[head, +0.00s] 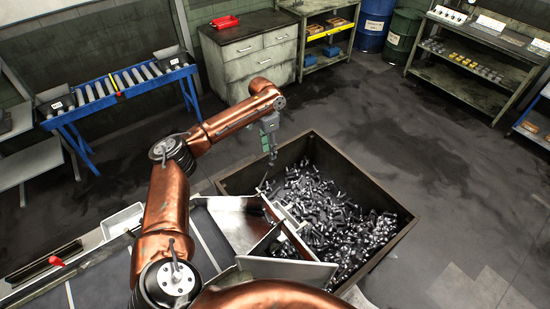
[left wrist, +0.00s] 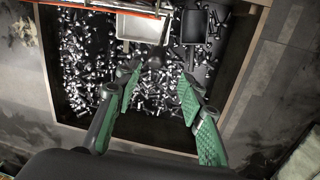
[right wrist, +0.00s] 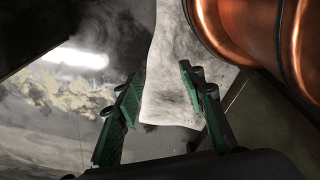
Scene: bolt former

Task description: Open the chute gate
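The metal chute (head: 232,222) slopes down to the near left edge of the bolt bin. A pale gate-like plate (head: 290,232) stands across its lower end; I cannot tell for sure whether it is open. My left gripper (head: 271,157) points down above the bin's far left part, apart from the chute. In the left wrist view its green fingers (left wrist: 157,88) are spread and empty. A dark round knob (left wrist: 155,62) shows between and beyond them, near the chute mouth (left wrist: 140,28).
The bin (head: 355,162) is full of loose bolts (head: 330,212). A tilted grey panel (head: 285,270) stands by its near edge. A roller conveyor (head: 120,85), a drawer cabinet (head: 248,50) and shelves (head: 470,65) stand farther back. The floor right of the bin is clear.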

